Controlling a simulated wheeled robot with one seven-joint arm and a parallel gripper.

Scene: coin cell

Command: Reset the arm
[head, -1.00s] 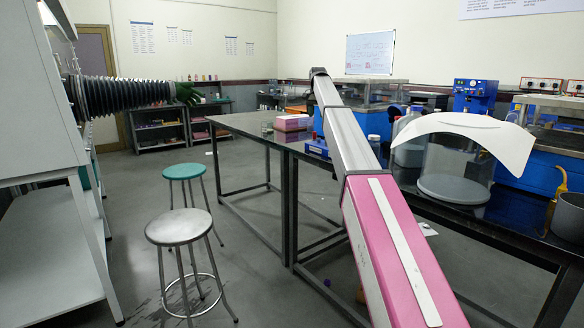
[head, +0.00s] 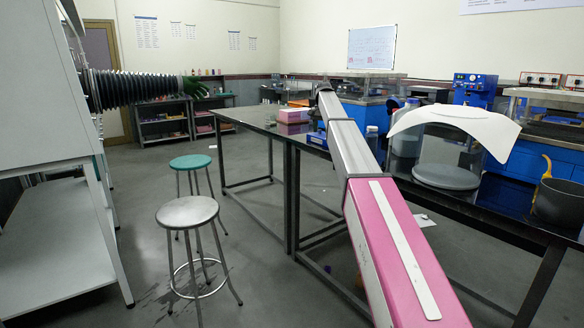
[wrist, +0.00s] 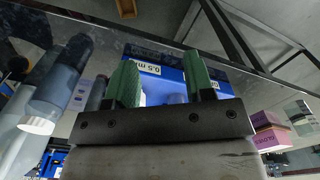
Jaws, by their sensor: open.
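My arm, with a pink near link and a grey far link (head: 352,150), reaches away over the dark bench (head: 262,125) in the head view. My gripper is hidden there behind the arm. In the wrist view my gripper (wrist: 163,78) has its two green fingers spread apart. No object is held between them. A blue box (wrist: 170,75) with a "0.5 m" label lies beyond the fingers. I cannot tell its distance from the fingertips. The blue box also shows beside the arm in the head view (head: 317,140).
A pink box (head: 294,116) sits on the bench left of the arm. A white curved sheet (head: 455,125) covers a clear vessel at right, near a dark pot (head: 560,200). Two stools, one green (head: 190,162) and one metal (head: 187,212), stand on open floor at left.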

